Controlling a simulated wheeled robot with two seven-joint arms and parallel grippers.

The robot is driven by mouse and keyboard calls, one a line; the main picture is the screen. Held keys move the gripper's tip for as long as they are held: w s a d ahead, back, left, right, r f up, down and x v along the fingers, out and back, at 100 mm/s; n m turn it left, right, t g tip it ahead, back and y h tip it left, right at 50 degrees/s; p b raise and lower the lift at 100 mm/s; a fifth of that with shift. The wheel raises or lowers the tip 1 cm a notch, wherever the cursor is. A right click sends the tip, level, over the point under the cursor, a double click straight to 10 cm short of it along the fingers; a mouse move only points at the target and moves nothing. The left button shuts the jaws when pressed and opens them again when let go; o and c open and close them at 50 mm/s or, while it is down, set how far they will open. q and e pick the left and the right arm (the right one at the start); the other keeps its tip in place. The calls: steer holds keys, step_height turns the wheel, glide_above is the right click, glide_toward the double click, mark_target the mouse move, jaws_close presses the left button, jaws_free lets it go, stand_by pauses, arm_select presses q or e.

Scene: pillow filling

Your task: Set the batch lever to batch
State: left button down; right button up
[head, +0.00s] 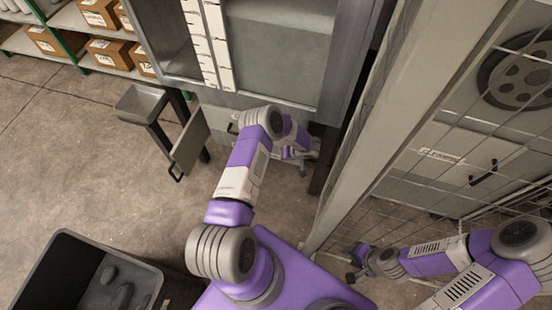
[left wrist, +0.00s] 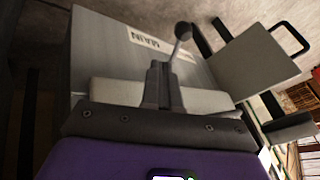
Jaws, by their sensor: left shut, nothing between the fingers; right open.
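No batch marking is legible; an upside-down label (left wrist: 150,42) on the panel seems to read MAIN. My left gripper (left wrist: 163,68) is shut and empty, with its fingertips close to the lever's stem; I cannot tell if they touch. In the head view my left gripper (head: 300,155) is low at the grey machine (head: 270,95), partly hidden by my arm. My right gripper (head: 354,263) is open and empty, low beside the wire mesh.
An open hinged flap (head: 190,143) with a black handle sticks out left of my left arm; it also shows in the left wrist view (left wrist: 255,62). A grey post and mesh fence (head: 415,110) stand at right. A dark bin (head: 62,260) is at lower left.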

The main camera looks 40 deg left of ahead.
arm_select(q)
steer(key=s+a+b+x, duration=0.1)
steer(key=b+x, duration=0.3)
steer(key=x, duration=0.8)
steer(key=shift+s+a+r, duration=0.2)
steer(key=shift+s+r, duration=0.25)
steer(key=shift+s, duration=0.2)
arm_select(e)
step_height(320, 180, down, 4)
steer(key=shift+f, duration=0.1)
